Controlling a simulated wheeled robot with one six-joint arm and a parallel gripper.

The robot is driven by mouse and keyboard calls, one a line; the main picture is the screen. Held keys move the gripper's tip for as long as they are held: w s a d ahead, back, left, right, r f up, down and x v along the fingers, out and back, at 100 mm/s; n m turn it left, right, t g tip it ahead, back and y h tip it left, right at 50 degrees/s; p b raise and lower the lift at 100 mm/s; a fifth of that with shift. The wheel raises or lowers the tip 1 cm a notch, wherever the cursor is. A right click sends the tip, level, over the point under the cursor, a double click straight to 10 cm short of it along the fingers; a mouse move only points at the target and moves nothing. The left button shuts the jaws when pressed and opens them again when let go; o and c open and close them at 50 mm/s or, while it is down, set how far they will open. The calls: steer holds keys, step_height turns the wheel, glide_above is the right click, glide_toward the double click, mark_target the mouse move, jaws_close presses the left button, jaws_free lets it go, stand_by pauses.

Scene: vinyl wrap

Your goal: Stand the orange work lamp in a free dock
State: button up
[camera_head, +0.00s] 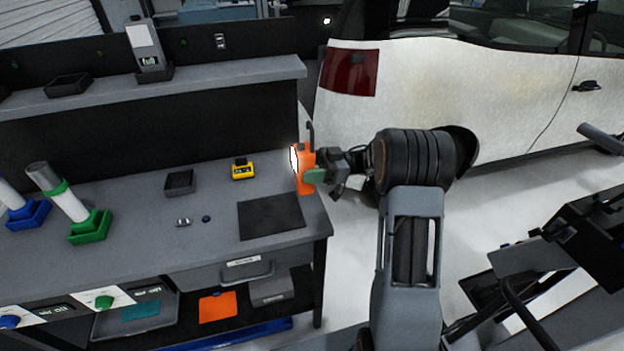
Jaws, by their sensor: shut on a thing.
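The orange work lamp (306,184) is upright at the right end of the workbench, its lit white face toward the left and a dark hook on top. My gripper (318,171) comes from the right and is shut on the lamp. Whether the lamp's base touches the bench top cannot be told. A small black open tray that looks like a dock (180,183) stands empty on the bench. Another such dock (68,85) is empty on the raised shelf. A third dock (153,75) on the shelf holds a white and grey device.
A yellow device (243,170) and a dark mat (271,217) lie on the bench (140,235), left of the lamp. Small parts lie near the middle. Tubes stand in green (90,227) and blue (28,215) holders at left. A white car (470,90) is behind my arm.

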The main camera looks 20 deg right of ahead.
steer(key=shift+w+d+f, duration=0.3)
steer(key=shift+w+f, duration=0.25)
steer(key=shift+f, duration=0.7)
steer(key=shift+w+d+f, duration=0.35)
steer(key=shift+w+f, duration=0.15)
steer(key=shift+f, duration=0.8)
steer(key=shift+w+d+f, duration=0.3)
steer(key=shift+w+f, duration=0.25)
steer(key=shift+f, duration=0.7)
steer(key=shift+f, duration=0.1)
steer(key=shift+f, duration=0.15)
steer(key=o, duration=1.1)
steer(key=shift+o, duration=0.2)
